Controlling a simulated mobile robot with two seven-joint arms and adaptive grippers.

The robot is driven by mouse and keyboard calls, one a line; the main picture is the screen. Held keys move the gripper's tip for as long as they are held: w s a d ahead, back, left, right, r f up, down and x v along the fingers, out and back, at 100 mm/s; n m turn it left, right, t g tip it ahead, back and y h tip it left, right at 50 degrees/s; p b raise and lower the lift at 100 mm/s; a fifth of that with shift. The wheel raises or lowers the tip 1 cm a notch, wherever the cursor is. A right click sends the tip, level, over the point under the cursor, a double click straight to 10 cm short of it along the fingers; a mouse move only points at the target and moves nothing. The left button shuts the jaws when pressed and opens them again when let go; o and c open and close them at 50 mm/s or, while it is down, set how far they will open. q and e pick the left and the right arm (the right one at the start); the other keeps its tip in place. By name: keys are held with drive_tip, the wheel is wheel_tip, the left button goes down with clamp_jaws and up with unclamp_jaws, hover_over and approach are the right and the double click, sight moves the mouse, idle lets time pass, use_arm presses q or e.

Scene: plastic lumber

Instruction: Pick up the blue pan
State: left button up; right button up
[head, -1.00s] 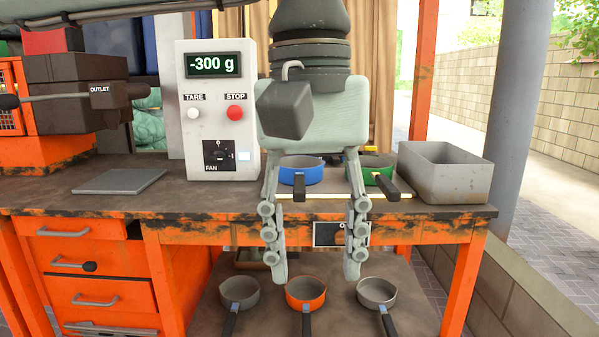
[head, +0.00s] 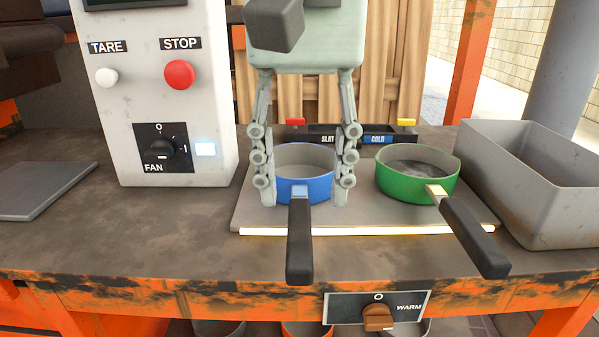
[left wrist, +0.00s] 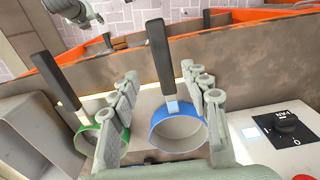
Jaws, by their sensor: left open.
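The blue pan (head: 305,188) sits on a grey plate (head: 375,215) on the workbench, its black handle (head: 300,240) pointing toward me. My left gripper (head: 302,200) is open above and around the pan, one finger at each side of its wall. I cannot tell whether the fingers touch it. In the left wrist view the blue pan (left wrist: 178,132) lies between the two spread fingers (left wrist: 163,108), with its handle pointing up in the picture. The pan looks empty.
A green pan (head: 418,188) stands close on the right, its handle (head: 475,238) angled forward. A grey bin (head: 530,190) is at far right. A control box (head: 165,100) with buttons stands left. A SLAT/COLD strip (head: 345,135) lies behind. The bench front is clear.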

sight(299, 233)
use_arm(q)
drive_tip(key=f, duration=0.7)
drive_tip(key=shift+s+a+f, duration=0.15)
drive_tip(key=shift+s+a, duration=0.05)
drive_tip(key=shift+s, duration=0.1)
clamp_jaws()
